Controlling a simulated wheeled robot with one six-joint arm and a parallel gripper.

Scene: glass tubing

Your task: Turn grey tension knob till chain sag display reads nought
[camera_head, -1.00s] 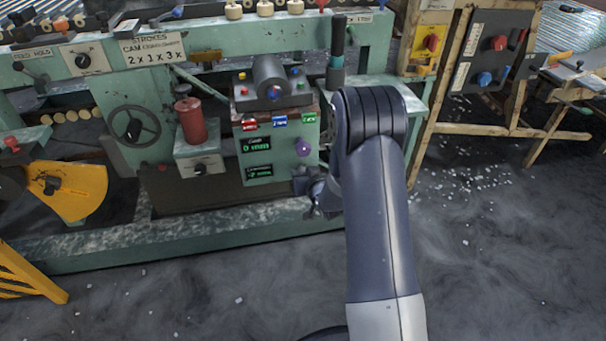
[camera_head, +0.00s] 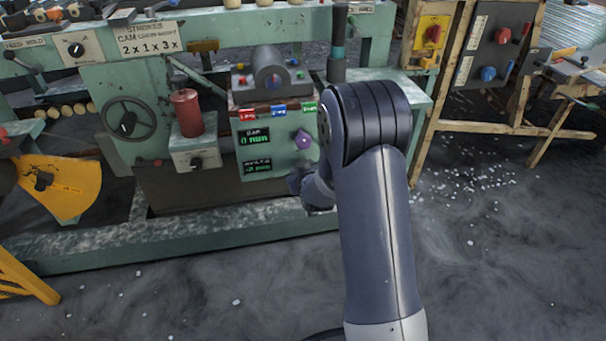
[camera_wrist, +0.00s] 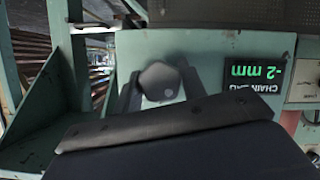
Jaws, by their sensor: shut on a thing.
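The grey tension knob (camera_wrist: 160,82) shows in the wrist view as a faceted, roundish cap on the green panel. The two dark fingers of my gripper (camera_wrist: 159,90) stand on either side of it, shut on it. The chain sag display (camera_wrist: 253,75) is upside down there and reads -2 mm in green. In the head view the same display (camera_head: 257,167) is the lower one on the panel, small and blurred. My gripper (camera_head: 299,182) is at the panel's lower right in that view, mostly behind my arm, and the grey knob is hidden there.
A purple knob (camera_head: 303,140) is just above my gripper. An upper display (camera_head: 256,137) reads 0 mm. Red, blue and green labels line the panel's top. A red cylinder (camera_head: 187,112) and a handwheel (camera_head: 129,120) are to the left. The floor in front is open.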

